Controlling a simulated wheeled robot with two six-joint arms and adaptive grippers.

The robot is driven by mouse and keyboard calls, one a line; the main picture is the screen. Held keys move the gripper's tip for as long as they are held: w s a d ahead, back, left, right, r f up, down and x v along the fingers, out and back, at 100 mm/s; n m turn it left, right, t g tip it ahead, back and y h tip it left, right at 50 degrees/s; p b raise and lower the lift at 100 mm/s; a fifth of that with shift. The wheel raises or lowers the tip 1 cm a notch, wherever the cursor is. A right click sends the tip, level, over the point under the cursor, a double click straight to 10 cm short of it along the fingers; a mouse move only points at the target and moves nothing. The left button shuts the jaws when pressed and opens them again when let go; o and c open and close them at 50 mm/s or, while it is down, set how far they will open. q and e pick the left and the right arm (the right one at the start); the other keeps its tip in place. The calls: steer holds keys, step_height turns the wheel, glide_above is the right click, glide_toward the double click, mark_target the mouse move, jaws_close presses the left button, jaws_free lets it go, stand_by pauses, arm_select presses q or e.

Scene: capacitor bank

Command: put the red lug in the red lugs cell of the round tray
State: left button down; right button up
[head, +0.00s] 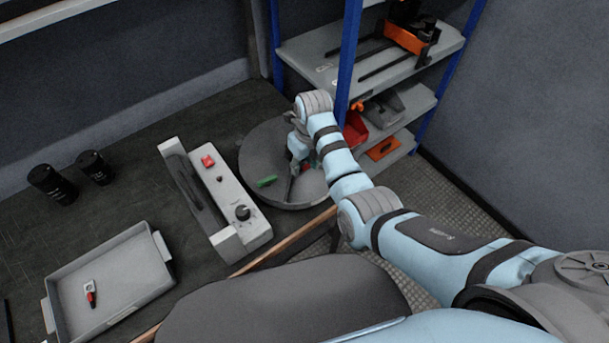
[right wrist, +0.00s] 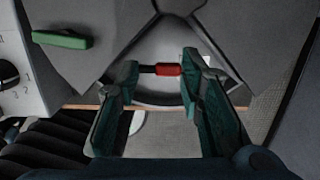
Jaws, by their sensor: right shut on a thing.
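The round tray (head: 258,152) is grey with divided cells and stands on the bench beside the blue-posted shelf. My right gripper (head: 299,174) points down over its right part. In the right wrist view it is shut on the red lug (right wrist: 167,69), which lies crosswise between the fingertips with a dark end at the left finger. A green lug (head: 266,181) lies in another cell to the left; it also shows in the right wrist view (right wrist: 62,39). I cannot read any cell labels, nor tell whether the red lug touches the tray floor. My left gripper is out of view.
A grey device with a red button and black knob (head: 232,200) stands just left of the round tray. A rectangular tray (head: 140,262) at lower left holds a small red and pale part (head: 90,293). Two black cylinders (head: 52,184) stand farther left. A blue shelf post (head: 347,60) rises close behind my arm.

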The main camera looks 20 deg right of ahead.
mark_target(305, 169)
step_height(305, 169, down, 4)
steer(key=shift+f+b, duration=0.1)
steer(key=shift+b, duration=0.45)
steer(key=shift+s+f, duration=0.1)
steer(key=shift+f, duration=0.15)
steer(key=shift+f, duration=0.3)
steer(key=o, duration=1)
steer(key=shift+r, duration=0.2)
steer(key=r+p, duration=0.1)
steer(key=r, duration=0.3)
steer(key=s+r+p, duration=0.1)
steer(key=r, duration=0.3)
steer(key=r+p, duration=0.2)
steer(key=r, duration=0.2)
steer(key=shift+s+d+r, duration=0.25)
steer(key=shift+d+r, duration=0.05)
steer(key=shift+r, duration=0.1)
